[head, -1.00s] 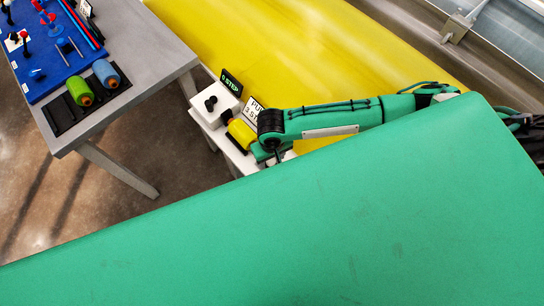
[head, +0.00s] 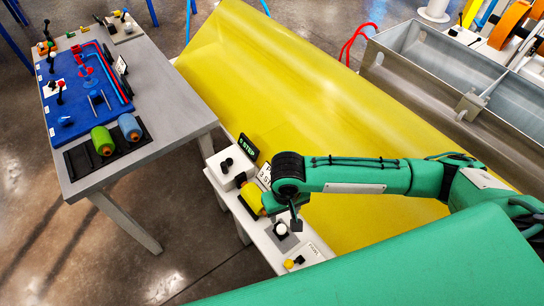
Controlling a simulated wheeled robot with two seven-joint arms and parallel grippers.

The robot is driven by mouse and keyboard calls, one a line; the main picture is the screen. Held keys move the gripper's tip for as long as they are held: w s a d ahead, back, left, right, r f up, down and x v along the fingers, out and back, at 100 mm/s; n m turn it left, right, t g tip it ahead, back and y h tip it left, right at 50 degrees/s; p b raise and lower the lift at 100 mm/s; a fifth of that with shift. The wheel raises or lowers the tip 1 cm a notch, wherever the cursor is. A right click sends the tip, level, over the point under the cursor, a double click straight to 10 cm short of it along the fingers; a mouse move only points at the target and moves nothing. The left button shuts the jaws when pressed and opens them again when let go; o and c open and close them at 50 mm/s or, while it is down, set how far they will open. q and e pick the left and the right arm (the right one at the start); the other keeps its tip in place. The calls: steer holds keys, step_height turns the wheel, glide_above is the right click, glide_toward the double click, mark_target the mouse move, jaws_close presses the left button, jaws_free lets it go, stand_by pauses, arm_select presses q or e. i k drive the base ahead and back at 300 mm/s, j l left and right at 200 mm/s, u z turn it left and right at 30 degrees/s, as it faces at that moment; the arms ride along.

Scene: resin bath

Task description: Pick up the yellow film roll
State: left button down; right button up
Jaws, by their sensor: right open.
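The yellow film roll (head: 251,196) is a small yellow cylinder on the narrow white bench (head: 222,186), just left of my right wrist. Its right side is partly hidden by my arm. My right gripper (head: 290,218) is open and points down over the bench, to the right of the roll and close to it. I cannot tell whether it touches the roll. My left gripper is not in view.
A white box with a black knob (head: 229,167) stands left of the roll. A white knob (head: 281,229) and a yellow knob (head: 289,263) are right of it. A large yellow sheet (head: 340,130) lies behind. A grey table (head: 180,95) stands left.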

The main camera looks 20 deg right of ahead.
mark_target(250, 193)
steer(key=k+j, duration=0.1)
steer(key=j, duration=0.3)
steer(key=k+j, duration=0.1)
steer(key=j, duration=0.3)
steer(key=k+j, duration=0.1)
steer(key=j, duration=0.25)
